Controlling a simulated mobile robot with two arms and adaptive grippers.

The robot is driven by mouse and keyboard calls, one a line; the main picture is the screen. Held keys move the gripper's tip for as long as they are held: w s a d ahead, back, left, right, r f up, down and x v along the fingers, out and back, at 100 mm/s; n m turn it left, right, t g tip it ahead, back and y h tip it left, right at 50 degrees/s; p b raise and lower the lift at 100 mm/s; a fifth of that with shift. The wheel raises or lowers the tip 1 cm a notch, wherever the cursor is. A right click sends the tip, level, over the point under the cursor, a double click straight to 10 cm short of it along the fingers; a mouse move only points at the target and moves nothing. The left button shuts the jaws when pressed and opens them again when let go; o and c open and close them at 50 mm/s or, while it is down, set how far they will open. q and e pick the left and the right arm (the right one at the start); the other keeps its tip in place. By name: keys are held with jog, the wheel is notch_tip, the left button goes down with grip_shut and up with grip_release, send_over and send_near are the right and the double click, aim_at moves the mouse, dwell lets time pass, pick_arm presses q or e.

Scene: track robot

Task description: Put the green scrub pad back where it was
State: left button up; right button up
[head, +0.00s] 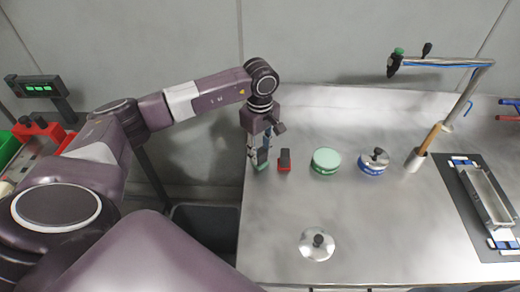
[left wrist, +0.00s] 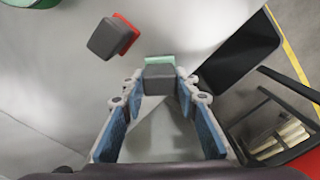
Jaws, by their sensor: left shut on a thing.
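The green scrub pad (head: 262,159) is a dark grey block with a green face. My left gripper (head: 259,152) is shut on it, near the left edge of the steel table. In the left wrist view the pad (left wrist: 159,74) sits between the blue-lined fingertips of my left gripper (left wrist: 159,80), with its green side at the far end. I cannot tell whether the pad touches the table. My right gripper is not in view.
A similar red pad (head: 285,161) stands just right of the held pad; it also shows in the left wrist view (left wrist: 113,38). A green tin (head: 326,162), a blue-banded tin (head: 373,162) and a knobbed lid (head: 317,245) are on the steel table (head: 400,215). A dark bin (head: 205,226) stands left of it.

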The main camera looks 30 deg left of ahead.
pick_arm(q)
jog(key=shift+f, duration=0.2)
jog(key=o, duration=1)
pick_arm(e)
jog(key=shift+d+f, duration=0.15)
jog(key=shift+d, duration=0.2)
pick_arm(q)
jog(key=shift+r, duration=0.15)
